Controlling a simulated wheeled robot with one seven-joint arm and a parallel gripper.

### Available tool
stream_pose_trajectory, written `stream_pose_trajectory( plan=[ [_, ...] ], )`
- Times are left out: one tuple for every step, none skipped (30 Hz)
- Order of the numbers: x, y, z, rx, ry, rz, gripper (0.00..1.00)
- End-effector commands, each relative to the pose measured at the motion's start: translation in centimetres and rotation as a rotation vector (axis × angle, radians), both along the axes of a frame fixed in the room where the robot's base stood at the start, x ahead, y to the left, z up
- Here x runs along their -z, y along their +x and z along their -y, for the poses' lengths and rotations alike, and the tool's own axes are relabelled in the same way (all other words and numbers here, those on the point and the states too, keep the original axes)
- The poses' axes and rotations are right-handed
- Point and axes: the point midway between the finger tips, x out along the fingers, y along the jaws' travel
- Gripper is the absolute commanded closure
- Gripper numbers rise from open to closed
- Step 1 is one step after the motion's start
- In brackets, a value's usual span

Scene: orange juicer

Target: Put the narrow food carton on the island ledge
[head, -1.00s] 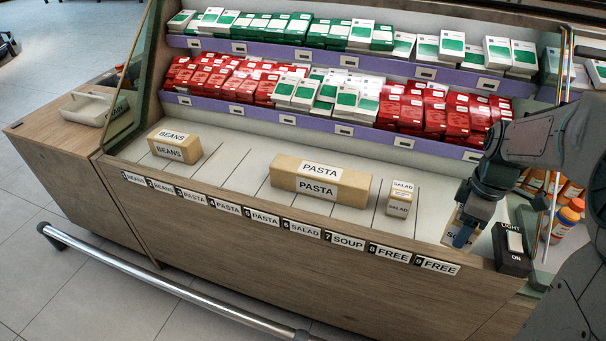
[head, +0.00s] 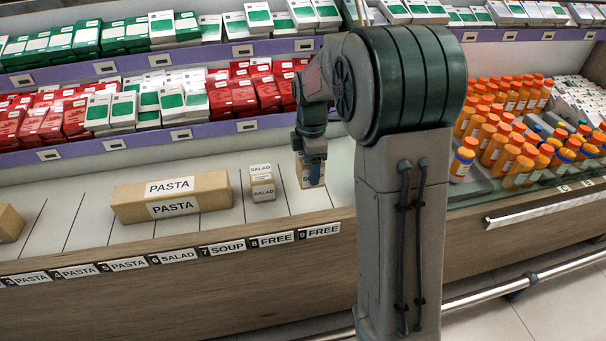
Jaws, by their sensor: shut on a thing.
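My gripper (head: 314,174) points down at the right part of the pale ledge and is shut on a small narrow tan carton (head: 303,176). The carton is upright, with a white label mostly covered by my gripper. It is above or on the ledge (head: 214,224), behind the 9 FREE label; I cannot tell whether its base touches. A small SALAD carton (head: 263,189) stands upright to its left, apart from it. My arm hides the ledge just to the right.
A long PASTA carton (head: 140,205) lies left of the SALAD carton. A tan carton (head: 10,224) is cut off at the left edge. Orange bottles (head: 517,172) crowd the case at right. A metal rail (head: 560,268) runs low in front.

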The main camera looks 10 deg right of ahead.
Motion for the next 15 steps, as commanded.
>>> stream_pose_trajectory(
  plan=[
    [0.8, 1.0, -0.2, -0.001, 0.0, -0.002, 0.61],
    [1.0, 1.5, -0.3, -0.001, 0.0, -0.001, 0.61],
    [1.4, 2.0, -0.4, -0.001, 0.0, -0.001, 0.61],
    [1.5, 2.4, -0.4, -0.001, 0.0, 0.0, 0.61],
    [1.7, 2.7, -0.5, -0.001, 0.0, -0.001, 0.61],
    [1.9, 3.1, -0.5, 0.0, 0.0, 0.0, 0.61],
    [2.0, 3.3, -0.6, 0.0, 0.0, 0.001, 0.61],
    [2.1, 3.4, -0.6, 0.0, 0.0, 0.0, 0.61],
    [2.2, 3.6, -0.6, 0.0, 0.0, 0.0, 0.61],
    [2.3, 3.6, -0.6, 0.0, 0.0, 0.0, 0.61],
    [2.4, 3.7, -0.6, 0.0, 0.0, 0.0, 0.61],
    [2.7, 3.7, -0.6, 0.0, 0.0, 0.0, 0.61],
    [3.0, 3.7, -0.6, 0.0, 0.0, 0.0, 0.61],
    [3.4, 3.7, -0.6, 0.0, 0.0, 0.0, 0.61],
    [4.0, 3.6, -0.6, 0.0, -0.001, -0.001, 0.61]
  ],
)
